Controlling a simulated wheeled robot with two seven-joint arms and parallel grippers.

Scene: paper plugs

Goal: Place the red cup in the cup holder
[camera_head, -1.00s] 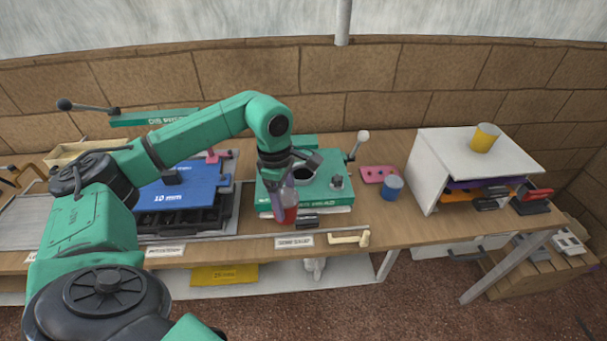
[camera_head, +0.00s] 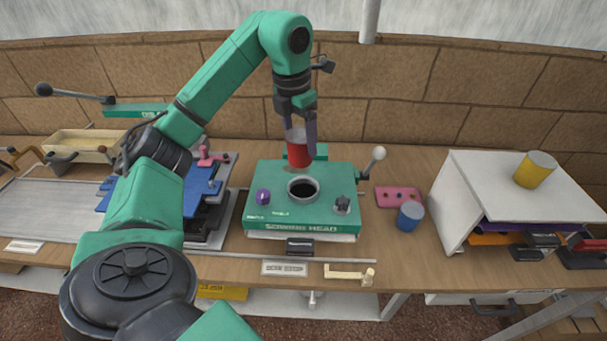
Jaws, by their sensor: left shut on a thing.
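My left gripper (camera_head: 299,128) is shut on the red cup (camera_head: 299,153) and holds it upright in the air. The cup appears above the back part of a green machine plate lettered "SEWING HEAD" (camera_head: 335,213). A round dark opening with a pale rim (camera_head: 302,189), which looks like the cup holder, lies in the plate's middle. In the picture the cup is just above this opening, apart from it; the exact depth is hard to tell. The opening is empty as far as I see. My right gripper is not in view.
A purple knob (camera_head: 263,197) and a dark knob (camera_head: 342,204) flank the opening. A lever with a white ball (camera_head: 378,153) rises at the plate's right. A blue cup (camera_head: 410,216) and pink plate (camera_head: 397,197) stand further right, then a white shelf (camera_head: 447,203) with a yellow cup (camera_head: 535,170).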

